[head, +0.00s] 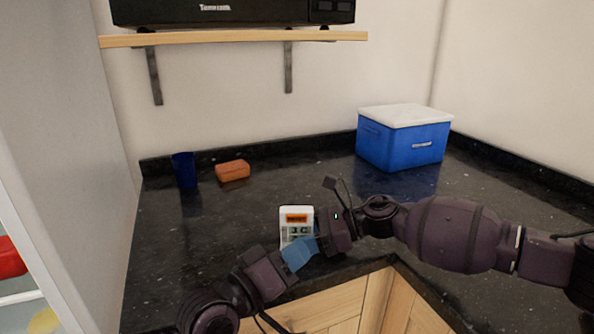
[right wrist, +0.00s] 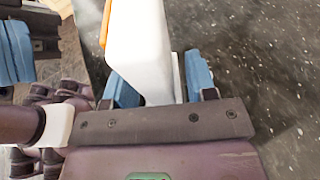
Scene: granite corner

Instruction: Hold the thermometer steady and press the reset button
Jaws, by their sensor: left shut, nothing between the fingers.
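I cannot make out the reset button.
A dark blue cup (head: 184,170) and an orange-brown block (head: 233,171) stand at the back left of the black counter (head: 170,255). A blue cooler with a white lid (head: 402,140) stands back right. A wooden shelf (head: 230,37) holds a black appliance (head: 230,12).

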